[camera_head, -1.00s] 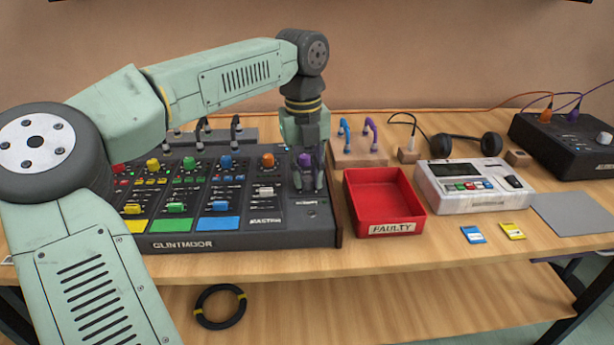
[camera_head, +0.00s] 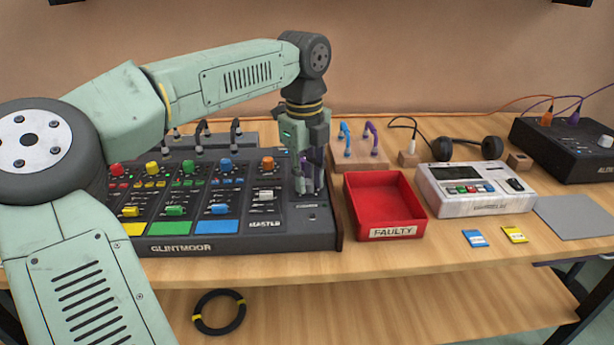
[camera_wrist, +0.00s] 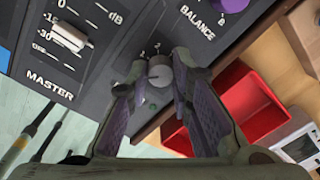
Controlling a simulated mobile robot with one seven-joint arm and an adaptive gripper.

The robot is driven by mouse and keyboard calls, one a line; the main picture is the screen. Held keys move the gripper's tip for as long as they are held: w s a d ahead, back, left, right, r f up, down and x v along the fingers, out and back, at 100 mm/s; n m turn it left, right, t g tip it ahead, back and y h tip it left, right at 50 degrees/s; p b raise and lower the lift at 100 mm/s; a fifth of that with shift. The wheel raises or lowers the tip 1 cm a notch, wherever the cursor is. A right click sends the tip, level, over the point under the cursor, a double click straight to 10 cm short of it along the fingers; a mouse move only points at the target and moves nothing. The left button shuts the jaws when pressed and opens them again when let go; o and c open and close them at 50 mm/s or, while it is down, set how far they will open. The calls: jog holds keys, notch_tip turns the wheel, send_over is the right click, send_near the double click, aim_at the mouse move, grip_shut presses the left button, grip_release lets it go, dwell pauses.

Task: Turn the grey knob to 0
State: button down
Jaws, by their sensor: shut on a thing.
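The grey knob (camera_wrist: 159,72) is small and round, near the mixer's edge, below the purple BALANCE knob (camera_wrist: 232,4) in the wrist view. In the head view, my gripper (camera_head: 309,190) points down at the right end of the GLINTMOOR mixer (camera_head: 240,242) and hides the knob.
A white fader (camera_wrist: 72,36) labelled MASTER lies beside the gripper. The red FAULTY tray (camera_head: 392,232) stands close to the mixer's right side. A white device (camera_head: 478,207) and two small cards (camera_head: 475,238) lie farther right.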

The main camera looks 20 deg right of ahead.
jog(key=c, duration=1.4)
grip_release()
jog(key=r, duration=1.2)
jog(key=shift+s+a, duration=0.1)
jog(key=shift+a, duration=0.15)
